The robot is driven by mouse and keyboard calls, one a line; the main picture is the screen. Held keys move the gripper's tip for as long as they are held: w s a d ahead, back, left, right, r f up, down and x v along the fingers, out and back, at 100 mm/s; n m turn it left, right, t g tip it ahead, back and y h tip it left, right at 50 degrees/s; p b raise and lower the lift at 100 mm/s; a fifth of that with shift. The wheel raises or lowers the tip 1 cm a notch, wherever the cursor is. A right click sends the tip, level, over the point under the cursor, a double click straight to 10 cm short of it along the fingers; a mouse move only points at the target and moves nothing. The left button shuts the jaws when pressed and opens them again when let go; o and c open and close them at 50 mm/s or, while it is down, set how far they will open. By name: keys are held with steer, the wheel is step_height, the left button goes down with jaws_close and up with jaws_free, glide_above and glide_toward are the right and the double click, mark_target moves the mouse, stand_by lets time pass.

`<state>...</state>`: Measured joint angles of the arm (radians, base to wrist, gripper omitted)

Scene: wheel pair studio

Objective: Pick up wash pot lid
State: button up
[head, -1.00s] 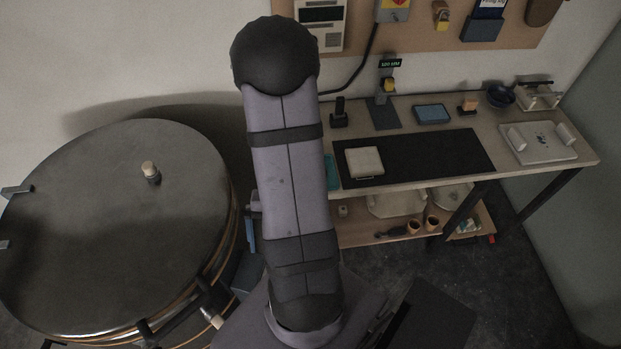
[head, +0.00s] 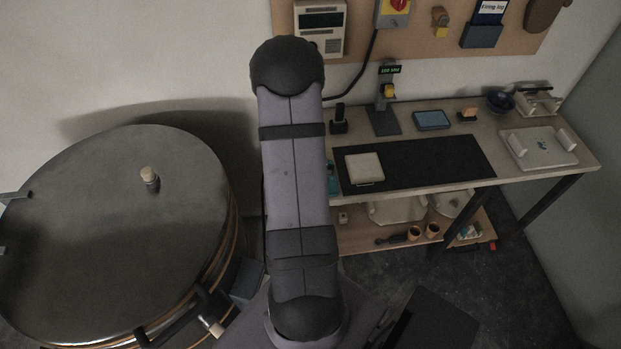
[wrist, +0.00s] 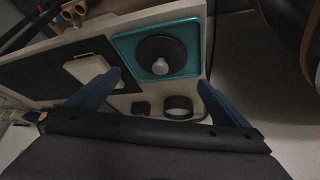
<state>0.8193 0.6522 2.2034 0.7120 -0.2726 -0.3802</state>
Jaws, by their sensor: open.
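In the wrist view a dark round lid with a pale grey knob (wrist: 161,50) lies in a square teal tray (wrist: 124,44) at the bench end. I take it for the wash pot lid; whether a pot is under it I cannot tell. My gripper (wrist: 160,77) is open and empty, its two blue fingers spread apart. The knob shows between and beyond the fingertips, apart from them. In the head view only a sliver of the teal tray (head: 333,180) shows beside my arm; the lid and gripper are hidden behind the arm.
Near the tray are a dark ring-shaped vessel (wrist: 178,113) and a small dark block (wrist: 140,108). A pale slab (head: 365,167) lies on the black mat (head: 440,160). A large round kiln (head: 110,230) with a knobbed top stands left. Shelf items sit below the bench.

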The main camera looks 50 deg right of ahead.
steer(key=shift+p+x, duration=0.3)
steer(key=shift+x, duration=3.2)
steer(key=shift+a, duration=0.1)
steer(key=c, duration=1.1)
